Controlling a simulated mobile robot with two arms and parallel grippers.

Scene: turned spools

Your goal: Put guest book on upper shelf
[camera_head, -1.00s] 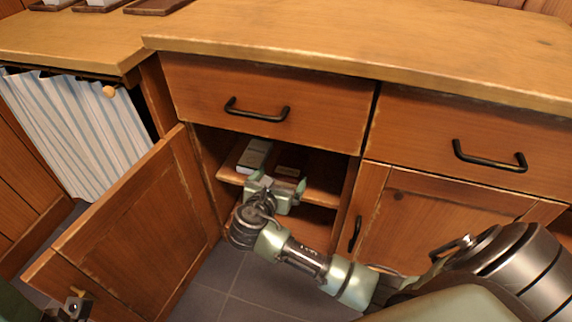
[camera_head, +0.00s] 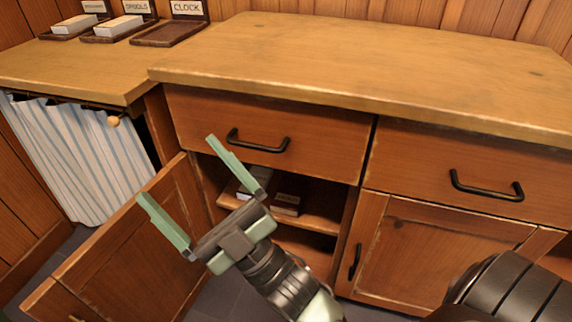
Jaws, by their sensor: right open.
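The upper shelf (camera_head: 320,223) is inside the open cabinet. A small dark brown, book-like item with a pale label (camera_head: 287,204) lies on it; the label is too small to read, so I cannot confirm it is the guest book. My right gripper (camera_head: 177,169) is in front of the cabinet, raised and nearer the camera. Its green fingers are spread wide with nothing between them. The gripper hides part of the shelf. My left gripper is not in view.
A pale box-like item (camera_head: 252,180) stands left of the brown one, partly hidden. The cabinet door (camera_head: 130,245) hangs open at left. The drawer (camera_head: 320,130) above is shut. The wide countertop (camera_head: 400,60) is bare. Labelled trays, including the clock tray (camera_head: 165,37), stand at upper left.

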